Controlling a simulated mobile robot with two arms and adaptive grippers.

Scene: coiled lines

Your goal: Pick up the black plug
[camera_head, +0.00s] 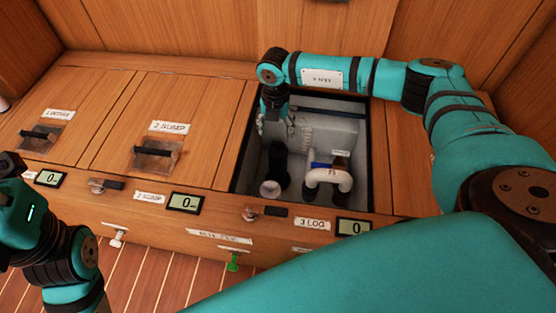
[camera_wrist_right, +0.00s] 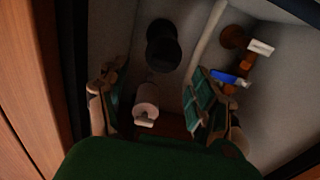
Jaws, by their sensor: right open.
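The black plug (camera_wrist_right: 163,45) appears as a dark, round-ended piece inside the open bay in the right wrist view. A dark upright shape (camera_head: 278,162) in the head view seems to be the same piece, partly in shadow. My right gripper (camera_head: 277,127) reaches down into the bay from its back left edge. In the right wrist view its two green-padded fingers (camera_wrist_right: 152,105) are spread apart and hold nothing. The plug shows beyond the fingertips, apart from them. Of my left arm, only a part shows at the left edge; its fingers are out of frame.
A pale cylinder (camera_wrist_right: 146,103) shows between my right fingers, and a white bent pipe (camera_head: 329,178) stands at the bay's right. Dark rims and walls (camera_head: 238,165) enclose the bay closely. The closed sump lid (camera_head: 195,110) lies to its left.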

